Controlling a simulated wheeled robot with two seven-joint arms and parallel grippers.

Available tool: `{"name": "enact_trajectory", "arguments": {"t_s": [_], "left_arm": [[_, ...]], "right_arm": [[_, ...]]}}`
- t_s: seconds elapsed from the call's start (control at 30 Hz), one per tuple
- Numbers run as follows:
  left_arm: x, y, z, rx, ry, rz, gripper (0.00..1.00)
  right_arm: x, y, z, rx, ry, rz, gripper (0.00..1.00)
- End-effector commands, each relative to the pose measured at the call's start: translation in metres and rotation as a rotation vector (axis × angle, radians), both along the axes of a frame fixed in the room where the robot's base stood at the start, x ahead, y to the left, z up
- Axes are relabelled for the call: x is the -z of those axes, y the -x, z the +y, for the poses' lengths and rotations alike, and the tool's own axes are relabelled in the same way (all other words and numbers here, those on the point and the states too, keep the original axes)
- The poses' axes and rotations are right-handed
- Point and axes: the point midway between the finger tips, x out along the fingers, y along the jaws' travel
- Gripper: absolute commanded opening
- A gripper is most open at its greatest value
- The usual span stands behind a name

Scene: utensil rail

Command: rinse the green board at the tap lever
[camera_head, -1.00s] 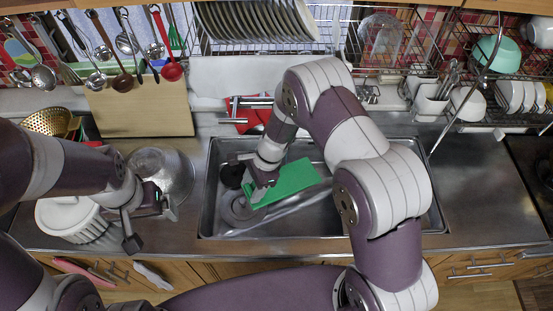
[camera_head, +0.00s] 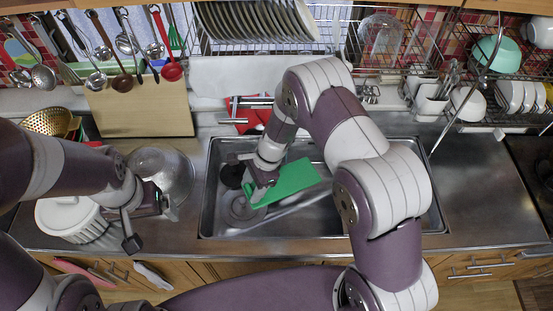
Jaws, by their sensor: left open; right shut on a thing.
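The green board (camera_head: 292,182) is flat and rectangular, held tilted over the sink (camera_head: 315,228). My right gripper (camera_head: 262,190) is shut on the board's left end. A metal tap (camera_head: 250,113) stands at the sink's back edge, above and left of the board in the picture; which part is its lever I cannot tell for sure. No water is clearly visible. My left gripper (camera_head: 150,222) is open and empty, over the counter left of the sink, close to a metal bowl (camera_head: 172,172).
A white ribbed container (camera_head: 68,220) stands by my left gripper. A wooden board (camera_head: 143,108) leans at the back wall below hanging utensils (camera_head: 128,45). A red cloth (camera_head: 252,122) lies behind the tap. The counter right of the sink (camera_head: 478,190) is mostly clear.

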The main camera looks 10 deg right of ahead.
Motion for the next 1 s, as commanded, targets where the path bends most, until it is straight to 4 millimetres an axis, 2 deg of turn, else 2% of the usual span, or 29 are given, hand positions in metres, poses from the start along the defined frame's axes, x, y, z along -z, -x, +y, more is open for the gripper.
{"name": "enact_trajectory", "arguments": {"t_s": [0.17,0.6,1.0], "left_arm": [[-0.004,0.0,0.0,0.0,0.0,0.0,0.93],[-0.021,0.0,0.0,0.0,0.0,0.0,0.93],[-0.02,0.0,0.0,0.0,0.0,0.0,0.93]], "right_arm": [[-0.005,0.004,0.001,0.0,-0.001,0.001,0.15],[-0.039,0.047,0.005,-0.002,0.0,-0.001,0.15],[-0.04,0.05,0.005,0.0,0.0,0.0,0.15]]}}
